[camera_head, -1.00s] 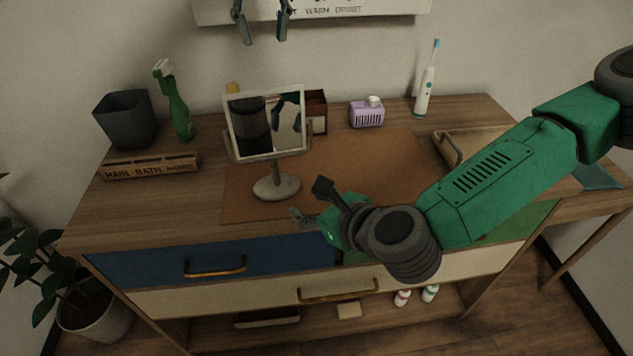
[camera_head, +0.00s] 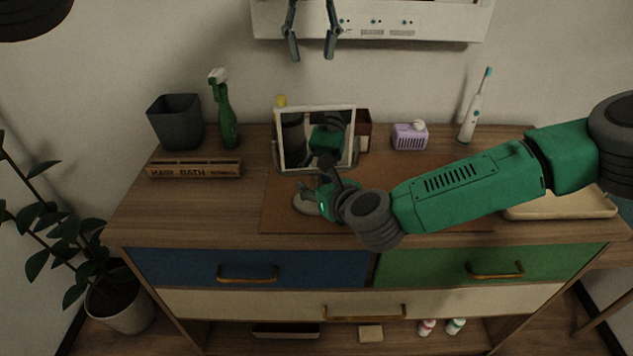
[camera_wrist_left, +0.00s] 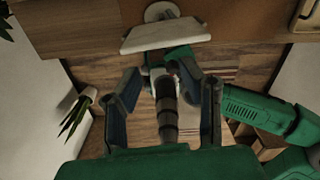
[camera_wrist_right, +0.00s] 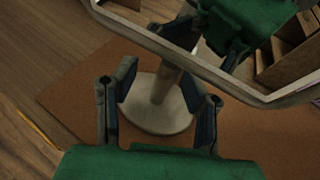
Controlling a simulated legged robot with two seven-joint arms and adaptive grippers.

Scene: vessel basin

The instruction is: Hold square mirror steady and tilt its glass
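The square mirror (camera_head: 295,148) stands upright on the dresser, its light frame on a stand with a round base (camera_head: 305,203). Its glass reflects dark and green robot parts. My right gripper (camera_head: 325,180) is in front of the stand. In the right wrist view its two fingers (camera_wrist_right: 160,75) are apart, with the stand's post (camera_wrist_right: 165,85) between or just beyond them; contact cannot be told. The left wrist view shows the mirror (camera_wrist_left: 165,36) ahead of the spread left fingers (camera_wrist_left: 168,85).
A dark bin (camera_head: 175,122), green spray bottle (camera_head: 227,115) and wooden sign block (camera_head: 195,169) stand left. A purple box (camera_head: 410,136), toothbrush (camera_head: 474,110) and tan tray (camera_head: 560,207) are on the right. A brown mat (camera_head: 277,213) lies under the mirror.

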